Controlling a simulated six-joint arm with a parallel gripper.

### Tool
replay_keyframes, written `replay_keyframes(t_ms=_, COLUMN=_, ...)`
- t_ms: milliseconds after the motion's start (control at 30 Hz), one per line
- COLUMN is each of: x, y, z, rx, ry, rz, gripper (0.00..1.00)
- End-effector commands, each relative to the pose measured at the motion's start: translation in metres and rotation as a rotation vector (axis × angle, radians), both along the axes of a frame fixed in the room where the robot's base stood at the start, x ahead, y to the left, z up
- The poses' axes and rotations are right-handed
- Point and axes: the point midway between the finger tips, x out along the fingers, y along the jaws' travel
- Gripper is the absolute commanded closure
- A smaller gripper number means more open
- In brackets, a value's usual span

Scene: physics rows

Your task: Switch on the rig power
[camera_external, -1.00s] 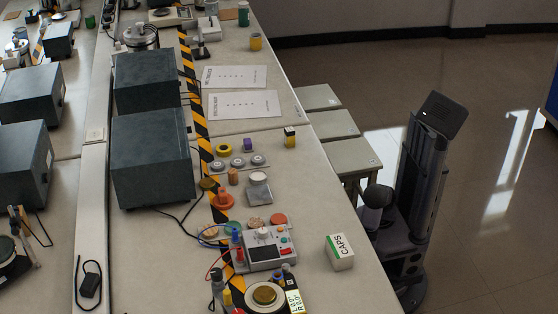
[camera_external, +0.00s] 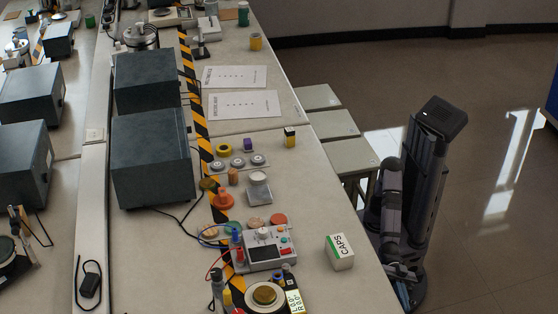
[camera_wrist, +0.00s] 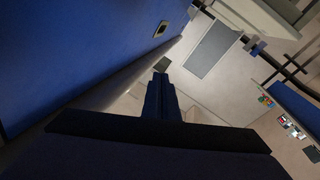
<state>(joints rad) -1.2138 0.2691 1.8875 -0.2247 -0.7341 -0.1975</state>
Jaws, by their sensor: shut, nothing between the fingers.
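The rig is probably the grey-white box (camera_external: 265,248) with a dark screen, a white knob and red and green buttons on the bench. Red and blue leads run at its left side. Whether its power is on cannot be told. My gripper (camera_external: 403,272) hangs low beside the bench's right edge, below the bench top and well apart from the box. Its fingers show in the wrist view (camera_wrist: 160,82), close together, with nothing held. The box cannot be made out in the wrist view.
A white CAPS box (camera_external: 340,252) stands between the grey-white box and the bench's right edge. Stools (camera_external: 330,125) line the bench. A blue surface (camera_wrist: 75,50) fills the wrist view's left.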

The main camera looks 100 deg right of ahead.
Motion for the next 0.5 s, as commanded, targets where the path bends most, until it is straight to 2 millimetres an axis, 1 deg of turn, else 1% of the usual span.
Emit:
replay_keyframes(t_ms=33, x=-0.009, y=-0.003, z=0.043, rx=0.077, ry=-0.096, rz=-0.004, gripper=1.00)
replay_keyframes(t_ms=67, x=-0.014, y=-0.006, z=0.067, rx=0.119, ry=-0.152, rz=-0.012, gripper=1.00)
replay_keyframes(t_ms=100, x=-0.020, y=-0.011, z=0.098, rx=0.173, ry=-0.224, rz=-0.026, gripper=1.00)
replay_keyframes(t_ms=167, x=-0.030, y=-0.022, z=0.145, rx=0.254, ry=-0.328, rz=-0.057, gripper=1.00)
replay_keyframes(t_ms=200, x=-0.036, y=-0.031, z=0.175, rx=0.309, ry=-0.393, rz=-0.082, gripper=1.00)
replay_keyframes(t_ms=267, x=-0.044, y=-0.048, z=0.221, rx=0.388, ry=-0.479, rz=-0.131, gripper=1.00)
replay_keyframes(t_ms=300, x=-0.048, y=-0.061, z=0.253, rx=0.438, ry=-0.526, rz=-0.172, gripper=1.00)
replay_keyframes(t_ms=367, x=-0.048, y=-0.080, z=0.301, rx=0.504, ry=-0.571, rz=-0.245, gripper=1.00)
replay_keyframes(t_ms=400, x=-0.041, y=-0.085, z=0.321, rx=0.517, ry=-0.568, rz=-0.288, gripper=1.00)
replay_keyframes(t_ms=433, x=-0.035, y=-0.087, z=0.330, rx=0.521, ry=-0.559, rz=-0.312, gripper=1.00)
replay_keyframes(t_ms=500, x=-0.021, y=-0.086, z=0.339, rx=0.514, ry=-0.518, rz=-0.351, gripper=1.00)
